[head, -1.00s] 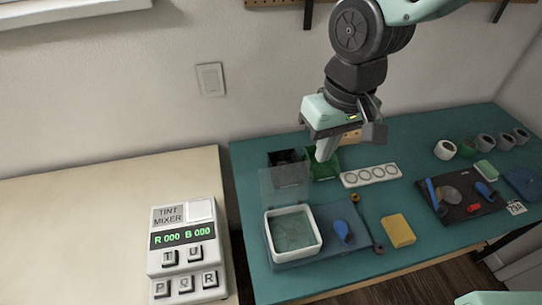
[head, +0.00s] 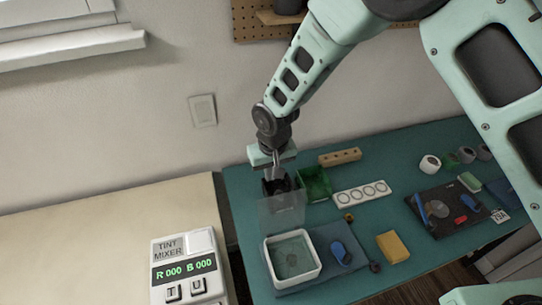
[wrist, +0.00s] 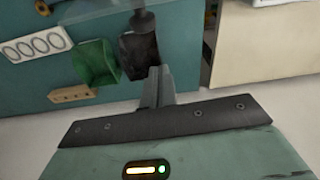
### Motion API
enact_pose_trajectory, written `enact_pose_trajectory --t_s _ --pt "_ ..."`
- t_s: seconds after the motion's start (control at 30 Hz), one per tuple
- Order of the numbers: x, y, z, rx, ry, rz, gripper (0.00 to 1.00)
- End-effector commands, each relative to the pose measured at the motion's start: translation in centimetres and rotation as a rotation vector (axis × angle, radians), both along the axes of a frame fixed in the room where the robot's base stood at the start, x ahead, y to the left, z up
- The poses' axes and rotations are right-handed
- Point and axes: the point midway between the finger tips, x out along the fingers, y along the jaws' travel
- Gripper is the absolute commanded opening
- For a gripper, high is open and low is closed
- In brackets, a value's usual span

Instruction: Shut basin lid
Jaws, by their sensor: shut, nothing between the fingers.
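The white square basin (head: 297,281) sits on a blue mat in the head view. Its clear lid (head: 282,209) stands raised at the basin's back edge, so the basin is open. My gripper (head: 274,171) is behind the lid, close to the black bin, and apart from the lid as far as I can tell. In the wrist view my gripper (wrist: 158,73) is shut with nothing in it. Its fingertips show beside the black bin (wrist: 139,52). The exact gap between fingers and lid is hard to judge.
A green bin (head: 314,182) stands right of the black one. A white strip with rings (head: 362,193), a yellow block (head: 392,247) and a blue item (head: 341,253) lie nearby. The tint mixer (head: 184,265) is on the left table. The wall is close behind.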

Motion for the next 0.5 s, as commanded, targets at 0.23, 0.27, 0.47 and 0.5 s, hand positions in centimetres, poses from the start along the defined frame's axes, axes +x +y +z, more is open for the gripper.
enact_pose_trajectory --t_s 0.23,0.27,0.47,0.5 --pt "-1.8 -0.6 -0.9 -0.002 0.0 0.003 0.0" --pt "-2.1 -0.7 -0.8 -0.001 0.0 0.003 0.0" --pt "-3.4 -1.2 -0.9 0.0 0.0 0.0 0.0" --pt "-3.4 -1.2 -0.9 0.0 -0.001 0.0 0.0"
